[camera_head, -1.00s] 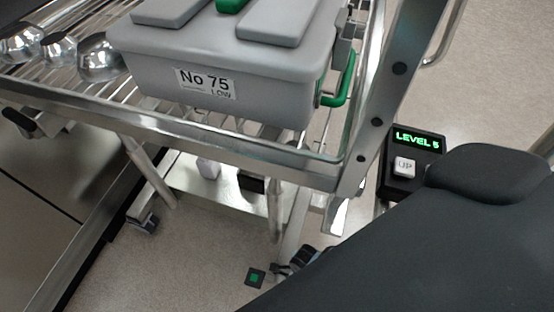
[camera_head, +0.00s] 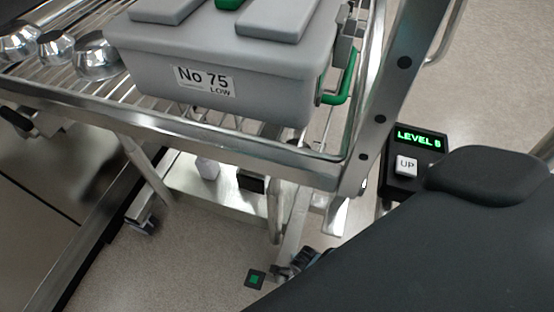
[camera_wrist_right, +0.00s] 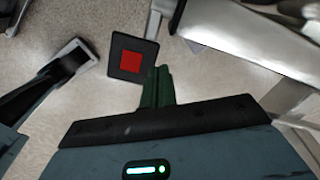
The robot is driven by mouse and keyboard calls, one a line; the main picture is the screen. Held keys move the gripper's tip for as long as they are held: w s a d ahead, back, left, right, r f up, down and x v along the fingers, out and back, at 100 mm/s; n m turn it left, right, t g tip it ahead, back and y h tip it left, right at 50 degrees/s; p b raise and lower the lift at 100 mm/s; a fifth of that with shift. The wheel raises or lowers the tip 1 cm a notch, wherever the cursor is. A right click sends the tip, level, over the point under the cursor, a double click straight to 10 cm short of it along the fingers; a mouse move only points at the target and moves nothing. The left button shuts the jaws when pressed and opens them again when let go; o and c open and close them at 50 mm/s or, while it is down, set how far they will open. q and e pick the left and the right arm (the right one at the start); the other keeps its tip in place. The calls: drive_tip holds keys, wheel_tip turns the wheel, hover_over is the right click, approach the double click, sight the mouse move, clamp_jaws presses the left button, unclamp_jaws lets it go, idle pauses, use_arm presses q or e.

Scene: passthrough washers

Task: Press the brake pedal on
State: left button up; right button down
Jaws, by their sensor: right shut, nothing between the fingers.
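A dark square pedal with a red centre (camera_wrist_right: 131,61) lies low near the floor in the right wrist view, just beyond the fingertips. My right gripper (camera_wrist_right: 160,72) is shut and empty, its dark green fingers pointing at the lower right edge of that red pedal; I cannot tell whether they touch. A small dark square pedal with a green centre (camera_head: 255,279) shows near the floor at the bottom of the head view. The red pedal is not visible in the head view. My left gripper is in no view.
A metal rack cart (camera_head: 230,138) carries a grey case (camera_head: 220,58) labelled No 75 LOW and several steel bowls (camera_head: 97,56). A control box (camera_head: 420,143) reads LEVEL and has an UP button (camera_head: 405,165). Metal cart legs stand close to the pedals.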

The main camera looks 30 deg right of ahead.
use_arm(q)
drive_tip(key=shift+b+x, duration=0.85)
drive_tip(key=shift+b, duration=0.55)
idle(0.9)
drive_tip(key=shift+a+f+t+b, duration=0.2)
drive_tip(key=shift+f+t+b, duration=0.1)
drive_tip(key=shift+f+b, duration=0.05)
idle(0.4)
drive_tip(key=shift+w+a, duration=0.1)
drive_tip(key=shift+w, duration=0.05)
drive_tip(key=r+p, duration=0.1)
drive_tip(key=p, duration=0.1)
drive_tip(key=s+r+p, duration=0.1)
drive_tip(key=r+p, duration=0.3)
drive_tip(key=p, duration=0.1)
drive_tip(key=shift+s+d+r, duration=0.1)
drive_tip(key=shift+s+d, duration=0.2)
idle(0.5)
